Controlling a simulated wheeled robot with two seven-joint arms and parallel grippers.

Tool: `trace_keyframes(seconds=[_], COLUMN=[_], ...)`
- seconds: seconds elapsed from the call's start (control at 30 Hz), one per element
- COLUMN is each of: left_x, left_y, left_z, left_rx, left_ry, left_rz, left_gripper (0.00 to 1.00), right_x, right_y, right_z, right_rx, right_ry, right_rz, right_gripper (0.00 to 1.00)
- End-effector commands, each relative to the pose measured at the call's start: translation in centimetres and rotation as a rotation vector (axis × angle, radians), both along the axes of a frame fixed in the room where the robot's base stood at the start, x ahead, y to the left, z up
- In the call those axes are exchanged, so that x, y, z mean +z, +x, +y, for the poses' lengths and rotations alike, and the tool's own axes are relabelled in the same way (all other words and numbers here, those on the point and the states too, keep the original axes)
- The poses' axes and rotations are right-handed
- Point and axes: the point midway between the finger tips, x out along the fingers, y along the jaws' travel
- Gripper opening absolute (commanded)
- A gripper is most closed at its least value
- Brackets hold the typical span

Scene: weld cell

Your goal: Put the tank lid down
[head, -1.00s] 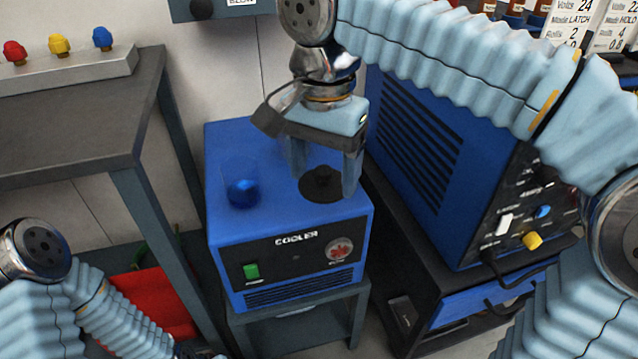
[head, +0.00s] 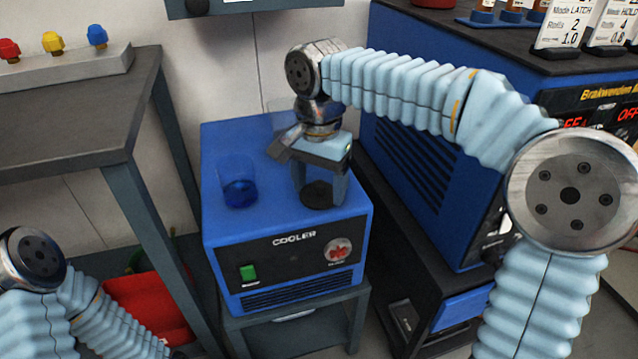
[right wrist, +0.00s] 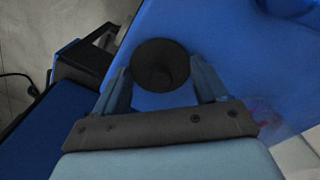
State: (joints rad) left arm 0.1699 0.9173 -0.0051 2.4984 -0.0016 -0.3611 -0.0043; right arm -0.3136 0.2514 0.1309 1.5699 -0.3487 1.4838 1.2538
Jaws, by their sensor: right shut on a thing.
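The tank lid (head: 318,194) is a dark round disc at the right front of the blue cooler's top (head: 265,150). My right gripper (head: 320,196) points down from above with its fingers on either side of the lid, shut on it. In the right wrist view the lid (right wrist: 160,65) shows as a black disc with a knob between the fingers (right wrist: 160,85). I cannot tell whether it touches the cooler top or hangs just above it. A clear cup-like tank with blue liquid (head: 238,192) is left of the lid. My left gripper is out of view.
A grey table with a rack of coloured knobs (head: 65,75) stands left. A large blue welding unit (head: 425,165) stands close on the right, on a dark cart. A red container (head: 150,308) is low at left.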

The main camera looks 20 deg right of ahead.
Motion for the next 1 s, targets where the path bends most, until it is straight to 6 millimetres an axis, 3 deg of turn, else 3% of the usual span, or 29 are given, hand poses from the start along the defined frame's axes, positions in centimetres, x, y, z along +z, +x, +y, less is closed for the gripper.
trace_keyframes(seconds=[0.17,0.2,0.33,0.67,0.77,1.0], left_x=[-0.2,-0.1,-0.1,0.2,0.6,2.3], left_y=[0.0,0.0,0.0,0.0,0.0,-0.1], left_z=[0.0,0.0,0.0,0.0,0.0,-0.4], left_rx=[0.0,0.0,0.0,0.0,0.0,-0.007], left_ry=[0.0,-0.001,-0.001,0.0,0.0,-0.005], left_rz=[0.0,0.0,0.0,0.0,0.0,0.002], left_gripper=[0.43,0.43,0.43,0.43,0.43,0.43], right_x=[-0.3,-0.2,-0.2,0.3,1.6,7.3], right_y=[0.0,0.0,0.0,0.0,0.0,0.0], right_z=[0.0,0.0,0.0,0.0,0.1,0.1], right_rx=[0.0,0.0,0.0,0.0,0.001,0.001], right_ry=[0.0,0.001,0.0,0.0,0.002,0.002], right_rz=[0.0,-0.001,0.0,0.0,-0.003,-0.004], right_gripper=[0.44,0.79,0.99,0.99,0.99,0.99])
